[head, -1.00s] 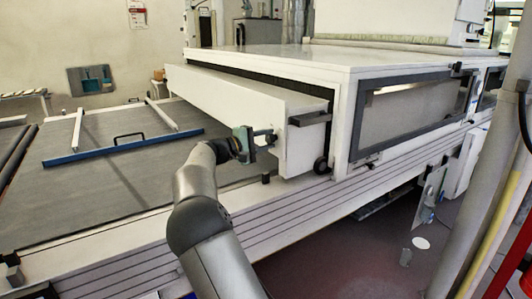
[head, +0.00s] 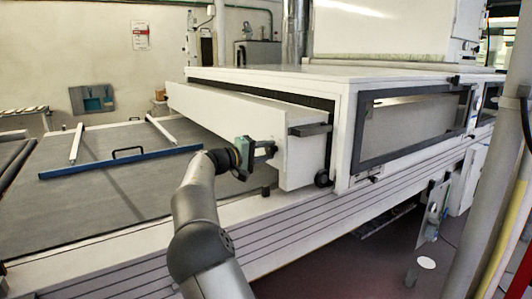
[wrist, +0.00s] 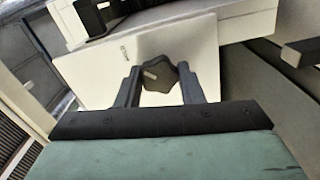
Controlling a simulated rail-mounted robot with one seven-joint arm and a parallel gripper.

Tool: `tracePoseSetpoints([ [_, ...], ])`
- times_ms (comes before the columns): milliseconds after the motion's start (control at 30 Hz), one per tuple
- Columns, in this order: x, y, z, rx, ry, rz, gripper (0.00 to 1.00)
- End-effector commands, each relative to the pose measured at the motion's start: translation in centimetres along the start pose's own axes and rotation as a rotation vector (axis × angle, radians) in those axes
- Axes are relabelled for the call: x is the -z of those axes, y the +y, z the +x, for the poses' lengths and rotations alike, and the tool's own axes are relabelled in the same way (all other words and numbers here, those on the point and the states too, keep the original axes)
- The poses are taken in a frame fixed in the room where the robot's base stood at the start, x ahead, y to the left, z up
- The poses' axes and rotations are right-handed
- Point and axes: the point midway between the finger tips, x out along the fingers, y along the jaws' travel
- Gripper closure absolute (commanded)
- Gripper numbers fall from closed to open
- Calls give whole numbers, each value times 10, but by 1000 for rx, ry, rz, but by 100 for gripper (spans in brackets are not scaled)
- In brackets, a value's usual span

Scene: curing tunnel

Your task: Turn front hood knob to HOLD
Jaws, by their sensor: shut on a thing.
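The front hood (head: 235,118) is a long white cover at the tunnel mouth, seen in the head view. My gripper (head: 272,150) is at the hood's near end face, with the arm reaching up from below. In the wrist view my gripper's two dark fingers (wrist: 160,85) are shut on the front hood knob (wrist: 160,72), one on each side. The knob is dark and lobed, with a short pale mark on its left part. A small mark shows on the white panel up and left of it. The fingers hide the knob in the head view.
A black handle (head: 310,130) and a round black part (head: 322,178) sit right of my gripper. The white tunnel housing (head: 345,130) with a window stands beyond. A blue bar (head: 75,172) with a black handle lies on the grey belt (head: 95,210) at left.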

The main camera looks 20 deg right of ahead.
Motion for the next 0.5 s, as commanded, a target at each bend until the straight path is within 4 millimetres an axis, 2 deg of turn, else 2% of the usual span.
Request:
tracePoseSetpoints([
  [100,0,0,0,1,0,2,88],
  [133,0,0,0,1,0,2,60],
  [200,0,0,0,1,0,1,44],
  [500,0,0,-2,0,1,0,44],
])
